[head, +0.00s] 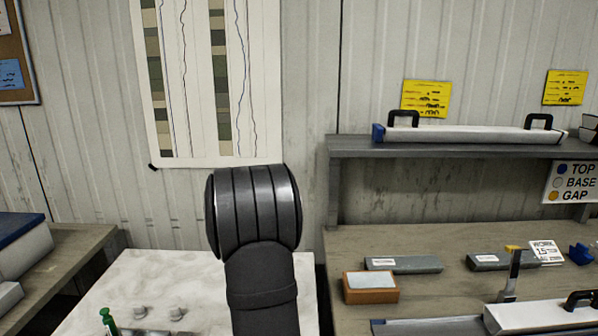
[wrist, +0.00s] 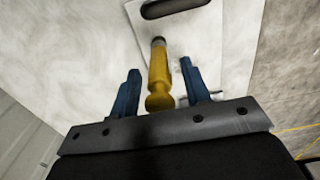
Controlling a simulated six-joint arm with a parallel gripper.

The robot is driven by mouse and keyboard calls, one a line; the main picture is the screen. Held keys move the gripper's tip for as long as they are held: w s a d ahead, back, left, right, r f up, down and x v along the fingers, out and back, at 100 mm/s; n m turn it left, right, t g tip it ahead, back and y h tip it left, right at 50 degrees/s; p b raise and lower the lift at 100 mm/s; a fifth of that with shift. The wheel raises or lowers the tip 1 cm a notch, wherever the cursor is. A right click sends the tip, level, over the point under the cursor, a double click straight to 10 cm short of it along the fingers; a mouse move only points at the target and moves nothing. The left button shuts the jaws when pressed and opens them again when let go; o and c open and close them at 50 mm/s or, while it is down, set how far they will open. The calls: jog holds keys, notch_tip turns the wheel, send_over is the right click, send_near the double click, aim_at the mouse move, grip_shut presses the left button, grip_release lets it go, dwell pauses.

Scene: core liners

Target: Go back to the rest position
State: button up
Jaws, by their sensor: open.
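In the wrist view my gripper (wrist: 160,66) is open, with its two blue fingers apart. A yellow peg-like handle with a dark tip (wrist: 158,78) shows between the fingers, with a gap on each side. It appears to lie over a pale plate with a dark slot (wrist: 200,40); whether it touches the plate I cannot tell. In the head view my dark arm rises in the middle, and the gripper is out of sight.
In the head view a white-topped table (head: 125,275) bears small pale knobs and a green-topped item (head: 108,322). At right, a workbench (head: 450,235) holds an orange-brown box (head: 370,288), grey blocks and a trough. A shelf (head: 460,147) carries a long white core liner (head: 465,134).

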notch_tip(320, 180, up, 11)
jog(key=shift+r, duration=0.15)
notch_tip(320, 180, down, 12)
jog(key=r, duration=0.5)
jog(key=shift+d, duration=0.4)
jog(key=s+d+r, duration=0.3)
jog(key=d+r, duration=0.3)
jog(key=d, duration=0.4)
jog(key=w+a, duration=0.3)
jog(key=a, duration=1.6)
jog(key=s+a+f, duration=0.2)
jog(key=s+a, duration=0.1)
jog(key=a, duration=0.7)
jog(key=s+a+f, duration=0.2)
jog(key=s+a, duration=0.1)
jog(key=a, duration=0.7)
jog(key=shift+a, duration=0.3)
jog(key=shift+s, duration=0.1)
